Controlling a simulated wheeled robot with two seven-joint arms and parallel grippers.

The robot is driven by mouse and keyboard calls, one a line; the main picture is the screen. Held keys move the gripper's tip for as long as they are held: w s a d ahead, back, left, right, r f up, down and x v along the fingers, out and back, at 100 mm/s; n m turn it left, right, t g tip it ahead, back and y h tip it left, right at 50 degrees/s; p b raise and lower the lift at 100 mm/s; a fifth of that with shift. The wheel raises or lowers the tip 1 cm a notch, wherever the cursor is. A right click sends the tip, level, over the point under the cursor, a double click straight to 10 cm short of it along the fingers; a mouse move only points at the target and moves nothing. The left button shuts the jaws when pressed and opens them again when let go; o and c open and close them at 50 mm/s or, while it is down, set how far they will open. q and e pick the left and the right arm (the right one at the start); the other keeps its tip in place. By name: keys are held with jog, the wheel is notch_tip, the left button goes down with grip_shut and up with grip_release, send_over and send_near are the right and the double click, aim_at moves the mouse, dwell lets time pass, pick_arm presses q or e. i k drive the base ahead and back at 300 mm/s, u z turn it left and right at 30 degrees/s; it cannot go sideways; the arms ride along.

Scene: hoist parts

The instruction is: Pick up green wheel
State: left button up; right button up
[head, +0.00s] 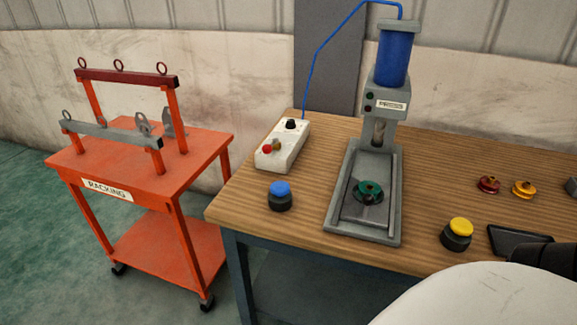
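The green wheel (370,189) lies on the bed of the grey press (391,215), under the press's ram and clear of it. It looks dark green, small and round, with a darker hub or base under it. Nothing of mine touches it. Neither of my grippers can be made out in the head view. A white rounded part of my own body fills the bottom right corner, with a dark part of it at the right edge.
A blue-topped button (280,190) and white control box (283,148) stand left of the press. A yellow-topped button (460,228), black flat object (505,238), red wheel (489,184) and yellow wheel (524,188) sit right. The orange racking cart (125,160) stands left of the wooden table (250,208).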

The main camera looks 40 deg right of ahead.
aim_at(362, 190)
jog(key=u, duration=0.75)
jog(key=i, duration=1.6)
jog(key=z, duration=2.7)
